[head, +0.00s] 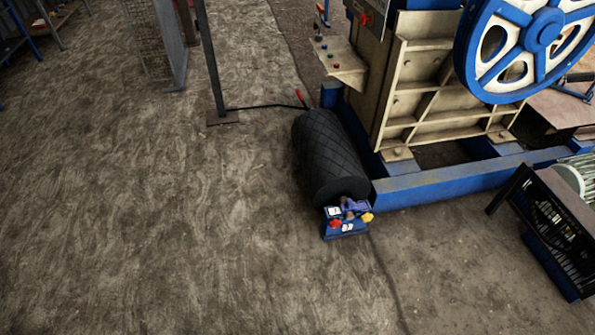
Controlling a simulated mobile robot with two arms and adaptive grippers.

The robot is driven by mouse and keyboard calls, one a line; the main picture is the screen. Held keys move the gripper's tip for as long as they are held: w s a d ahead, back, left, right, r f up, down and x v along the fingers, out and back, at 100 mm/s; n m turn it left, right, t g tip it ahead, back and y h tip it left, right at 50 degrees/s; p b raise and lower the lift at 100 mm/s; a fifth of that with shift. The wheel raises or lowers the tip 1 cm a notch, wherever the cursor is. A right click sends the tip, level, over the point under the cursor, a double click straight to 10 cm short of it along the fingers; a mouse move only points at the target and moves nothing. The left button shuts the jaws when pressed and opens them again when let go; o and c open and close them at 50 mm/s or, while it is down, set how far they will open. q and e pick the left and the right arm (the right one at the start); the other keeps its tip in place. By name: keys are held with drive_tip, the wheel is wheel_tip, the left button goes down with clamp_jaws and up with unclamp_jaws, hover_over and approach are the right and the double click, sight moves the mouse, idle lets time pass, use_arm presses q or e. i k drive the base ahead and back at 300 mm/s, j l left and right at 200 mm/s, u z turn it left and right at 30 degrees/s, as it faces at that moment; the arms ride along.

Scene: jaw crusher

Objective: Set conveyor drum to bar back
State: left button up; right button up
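The conveyor drum (328,155) is a black cylinder with a diamond-patterned surface. It lies on the dirt floor beside the blue base frame of the jaw crusher (430,110), its round end toward me. A small blue unit (345,222) with a white dial, a red knob and a yellow knob sits at the drum's near end. A thin dark bar (265,106) with a red grip (301,97) reaches from a post to near the drum's far end. I cannot tell whether it touches the drum. Neither of my grippers is in view.
A dark upright post (211,60) on a flat foot stands behind left, near a mesh panel (155,40). A black-framed unit (550,230) stands at right. The floor at left and front is clear.

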sight(333, 172)
drive_tip(key=j+z, duration=0.1)
drive_tip(key=z, duration=0.35)
drive_tip(key=i+j+z, duration=0.75)
drive_tip(key=j, duration=0.15)
